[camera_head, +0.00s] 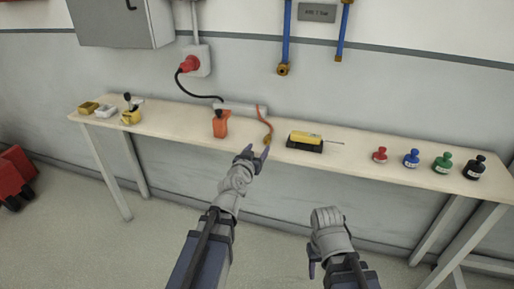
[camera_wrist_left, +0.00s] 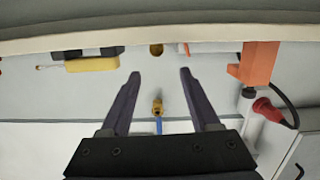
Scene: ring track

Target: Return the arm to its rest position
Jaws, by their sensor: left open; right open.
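My left gripper (camera_head: 257,153) is stretched forward to the front edge of the long bench (camera_head: 170,120), near its middle. Its dark fingers are spread and hold nothing; they also show apart and empty in the left wrist view (camera_wrist_left: 160,74). The brass end (camera_head: 267,140) of an orange hose lies on the bench just beyond the fingertips. My right gripper (camera_head: 314,262) is low in front of the bench, clear of it, with its arm folded. Its fingers are partly hidden, and nothing is seen in them.
Blue pipes (camera_head: 286,35) hang on the wall. Floor before the bench is free.

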